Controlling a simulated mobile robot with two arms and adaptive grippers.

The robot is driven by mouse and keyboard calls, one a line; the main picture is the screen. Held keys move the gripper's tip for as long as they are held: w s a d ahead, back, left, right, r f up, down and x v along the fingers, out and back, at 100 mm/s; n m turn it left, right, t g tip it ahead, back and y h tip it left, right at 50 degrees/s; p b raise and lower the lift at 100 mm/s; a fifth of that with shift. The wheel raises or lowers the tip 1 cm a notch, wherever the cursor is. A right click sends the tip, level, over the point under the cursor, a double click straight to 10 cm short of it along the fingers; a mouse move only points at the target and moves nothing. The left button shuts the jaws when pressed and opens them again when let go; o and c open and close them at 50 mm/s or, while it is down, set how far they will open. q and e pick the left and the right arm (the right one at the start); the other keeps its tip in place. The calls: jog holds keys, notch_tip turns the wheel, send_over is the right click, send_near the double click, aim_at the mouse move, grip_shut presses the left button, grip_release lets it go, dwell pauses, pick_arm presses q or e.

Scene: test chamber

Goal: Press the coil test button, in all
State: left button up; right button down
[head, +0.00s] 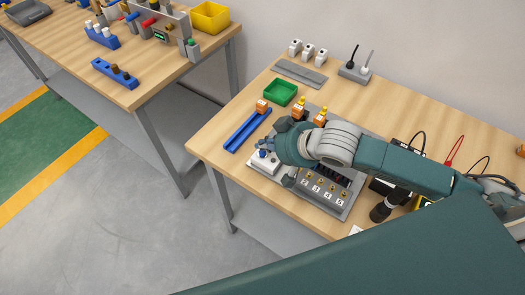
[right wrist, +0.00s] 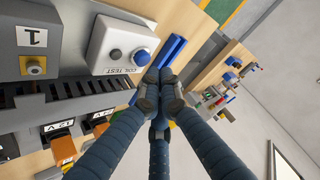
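The coil test box (right wrist: 108,42) is a white box labelled "COIL TEST" in the right wrist view. It carries a blue button (right wrist: 141,57) and a dark grey round part (right wrist: 115,54). In the head view the box (head: 265,164) sits at the front left of the grey panel, partly hidden by my right gripper (head: 265,148). In the right wrist view the fingers of my right gripper (right wrist: 159,88) are drawn together with nothing seen between them. Their tips appear close beside the blue button; I cannot tell whether they touch it. My left gripper is out of view.
The grey panel (head: 335,208) with numbered terminals lies under my right arm. A blue rail (head: 240,138) and a green tray (head: 281,92) lie to its left and behind. Black and red leads (head: 455,150) are at the right. A second table (head: 170,60) stands to the left.

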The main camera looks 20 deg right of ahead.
aim_at(264, 154)
jog(key=shift+f, duration=0.1)
jog(key=shift+f, duration=0.35)
jog(key=shift+f, duration=0.5)
dwell(0.9)
jog(key=shift+r+p, duration=0.9)
jog(key=shift+p, duration=0.3)
jog(key=shift+r, duration=0.1)
notch_tip(264, 154, up, 5)
jog(key=p, duration=0.6)
